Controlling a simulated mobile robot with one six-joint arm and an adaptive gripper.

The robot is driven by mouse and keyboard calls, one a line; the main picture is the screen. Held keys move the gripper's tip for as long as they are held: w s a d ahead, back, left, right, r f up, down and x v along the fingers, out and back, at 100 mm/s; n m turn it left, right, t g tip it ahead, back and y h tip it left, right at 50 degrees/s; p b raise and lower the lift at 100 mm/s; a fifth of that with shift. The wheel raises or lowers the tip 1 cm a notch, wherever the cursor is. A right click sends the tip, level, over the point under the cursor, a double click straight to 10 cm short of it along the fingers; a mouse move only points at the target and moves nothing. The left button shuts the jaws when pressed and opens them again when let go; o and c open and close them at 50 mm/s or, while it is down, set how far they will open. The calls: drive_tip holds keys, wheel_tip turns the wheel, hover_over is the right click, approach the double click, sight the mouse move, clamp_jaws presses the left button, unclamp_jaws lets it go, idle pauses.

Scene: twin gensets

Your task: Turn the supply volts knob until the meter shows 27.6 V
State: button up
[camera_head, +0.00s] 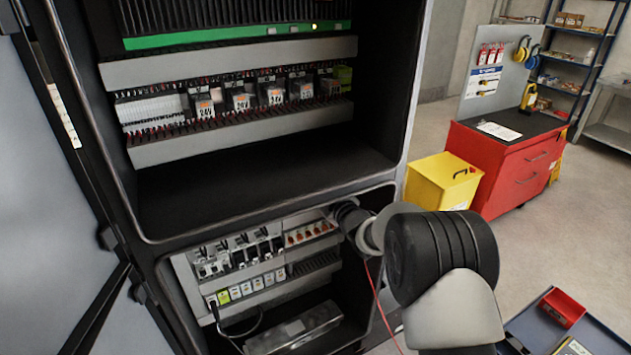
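I cannot make out the supply volts knob or a meter reading in the head view. A grey box (296,332) with a small pale label lies on the floor of the lower cabinet bay; I cannot tell whether it is the supply. My arm reaches from the lower right to the right edge of that bay. Its dark far end, with my gripper (346,212), is at the bay's upper right corner, in front of the opening. The fingers cannot be made out, nor whether they touch anything.
The lower bay holds breakers (232,256) and a row of coloured modules (246,288). A red wire (378,300) hangs beside my arm. The open cabinet door (50,200) fills the left. A yellow box (442,182) and red tool cabinet (508,172) stand right, with a blue tray (535,330) below.

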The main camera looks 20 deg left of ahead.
drive_tip(key=shift+c, duration=0.5)
clamp_jaws()
drive_tip(key=shift+f+m, duration=0.1)
drive_tip(key=shift+m, duration=0.3)
drive_tip(key=shift+m+p, duration=0.55)
drive_tip(key=shift+m, duration=11.45)
